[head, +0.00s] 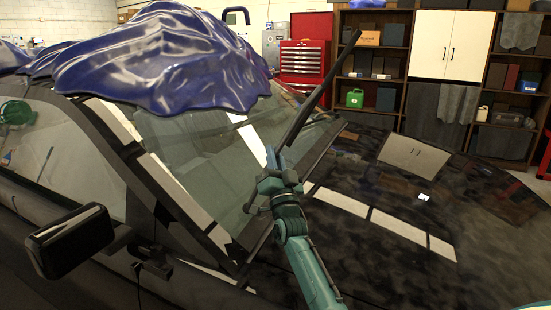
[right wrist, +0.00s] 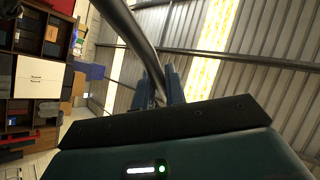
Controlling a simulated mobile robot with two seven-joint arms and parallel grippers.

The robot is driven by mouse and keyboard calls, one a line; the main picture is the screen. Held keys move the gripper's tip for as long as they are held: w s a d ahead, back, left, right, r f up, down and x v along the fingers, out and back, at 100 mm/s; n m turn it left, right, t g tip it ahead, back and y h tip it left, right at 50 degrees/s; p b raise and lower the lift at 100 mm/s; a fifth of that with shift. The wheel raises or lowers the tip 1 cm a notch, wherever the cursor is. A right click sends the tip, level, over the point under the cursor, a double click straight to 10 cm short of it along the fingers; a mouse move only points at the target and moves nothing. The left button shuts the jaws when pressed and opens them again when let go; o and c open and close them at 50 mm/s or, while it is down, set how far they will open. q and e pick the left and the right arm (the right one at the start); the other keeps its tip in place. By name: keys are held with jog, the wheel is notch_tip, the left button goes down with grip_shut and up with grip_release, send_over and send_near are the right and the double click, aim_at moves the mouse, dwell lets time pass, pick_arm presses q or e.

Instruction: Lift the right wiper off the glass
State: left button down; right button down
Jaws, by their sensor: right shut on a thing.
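The wiper (head: 318,93) is a long dark bar that rises from my right gripper up and to the right in the head view. Its upper part stands clear of the windshield glass (head: 205,150), against the shelves behind. My right gripper (head: 276,168) is over the lower windshield, shut on the wiper. In the right wrist view the two fingers (right wrist: 162,88) close around the wiper's dark curved bar (right wrist: 138,40). The fingers hide the gripped part, and I cannot tell where its lower end meets the car. My left gripper is out of view.
The glossy black hood (head: 400,215) spreads to the right. A crumpled blue cover (head: 165,60) lies on the roof. A side mirror (head: 72,240) sticks out at lower left. A red tool chest (head: 303,65) and shelves stand behind the car. The air above the hood is free.

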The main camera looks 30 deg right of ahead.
dwell(0.4)
jog(key=c, duration=1.9)
grip_release()
jog(key=o, duration=0.3)
jog(key=shift+s+a, duration=0.1)
jog(key=shift+s, duration=0.05)
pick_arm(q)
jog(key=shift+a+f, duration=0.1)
pick_arm(e)
jog(key=shift+o, duration=0.7)
pick_arm(q)
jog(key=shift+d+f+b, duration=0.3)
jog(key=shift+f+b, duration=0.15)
jog(key=shift+b, duration=0.65)
pick_arm(e)
jog(key=v, duration=1.3)
